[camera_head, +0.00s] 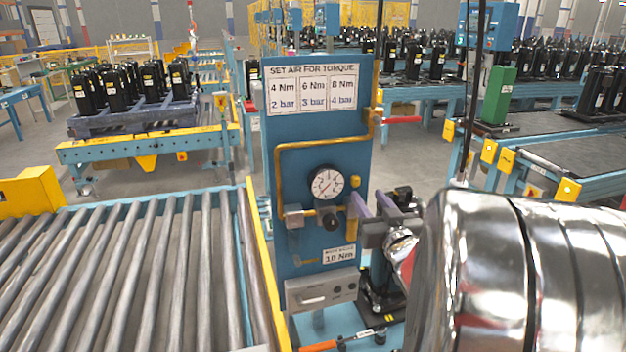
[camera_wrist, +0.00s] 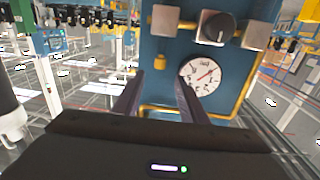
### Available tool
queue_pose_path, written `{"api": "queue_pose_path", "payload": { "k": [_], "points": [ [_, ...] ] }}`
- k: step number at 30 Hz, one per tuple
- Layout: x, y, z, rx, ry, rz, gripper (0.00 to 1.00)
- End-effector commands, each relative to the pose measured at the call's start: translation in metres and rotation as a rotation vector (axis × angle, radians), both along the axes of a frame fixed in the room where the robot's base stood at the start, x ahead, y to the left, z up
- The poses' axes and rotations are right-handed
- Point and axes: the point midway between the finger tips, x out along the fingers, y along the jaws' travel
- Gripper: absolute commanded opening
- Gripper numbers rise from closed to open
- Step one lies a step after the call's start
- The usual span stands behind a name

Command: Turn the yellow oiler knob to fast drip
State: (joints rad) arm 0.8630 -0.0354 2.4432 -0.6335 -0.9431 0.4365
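The yellow oiler knob (camera_wrist: 160,62) is a small yellow piece on the blue panel (camera_wrist: 185,52), beside the gauge and a grey block (camera_wrist: 165,20) in the wrist view. In the head view the knob (camera_head: 355,181) is just right of the gauge. My gripper (camera_wrist: 157,80) is open, with its two dark fingers apart. The knob appears beyond the gap between the fingertips; I see no contact. In the head view my gripper (camera_head: 370,202) is at the panel's right edge. Any drip marking is too small to read.
A white pressure gauge (camera_head: 326,183) and black regulator knob (camera_head: 330,221) sit left of my fingers. A yellow pipe (camera_head: 279,175) runs around them. A torque sign (camera_head: 312,88) tops the panel. A roller conveyor (camera_head: 130,270) lies left; a black compressor (camera_head: 380,290) stands below my gripper.

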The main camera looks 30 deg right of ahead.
Motion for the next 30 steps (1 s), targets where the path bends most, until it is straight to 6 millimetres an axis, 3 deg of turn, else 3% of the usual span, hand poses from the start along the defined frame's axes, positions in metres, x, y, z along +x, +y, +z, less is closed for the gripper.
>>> {"api": "queue_pose_path", "payload": {
  "k": [15, 30],
  "points": [
    [0.065, -0.024, -0.001, 0.000, 0.001, 0.001, 0.39],
    [0.075, -0.028, 0.000, 0.000, 0.001, 0.001, 0.36]
  ]
}}
